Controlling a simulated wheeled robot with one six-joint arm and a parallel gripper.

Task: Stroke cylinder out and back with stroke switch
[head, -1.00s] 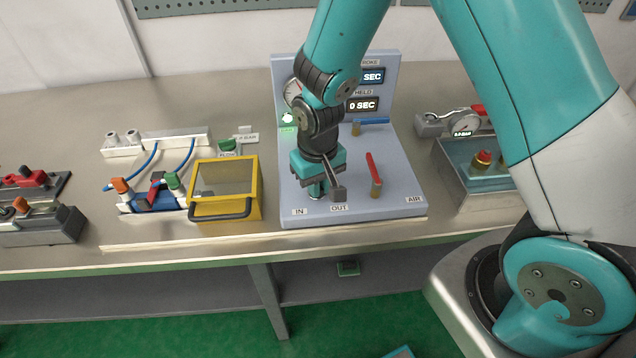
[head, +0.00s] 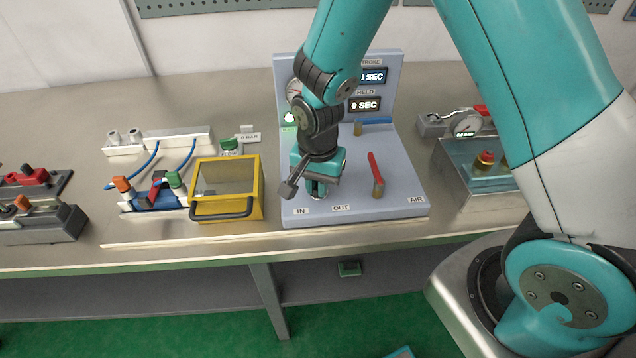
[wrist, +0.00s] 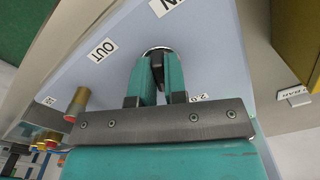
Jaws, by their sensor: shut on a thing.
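My gripper (head: 318,192) points down at the front left of the grey-blue panel (head: 400,202), by the IN label (head: 301,211) and OUT label (head: 340,207). In the wrist view my gripper (wrist: 158,75) has its teal fingers shut on the dark stroke switch (wrist: 157,60) in a round metal collar. The fingers and my wrist hide most of the switch. The stroke display (head: 371,76) and the held display (head: 365,104) on the upright board read 0 SEC. I cannot make out the cylinder's position.
A red-handled brass valve (head: 376,175) stands right of my gripper near the AIR label. A blue lever (head: 372,121) is behind. A yellow windowed box (head: 227,212) sits close on the left. The bench's front strip is clear.

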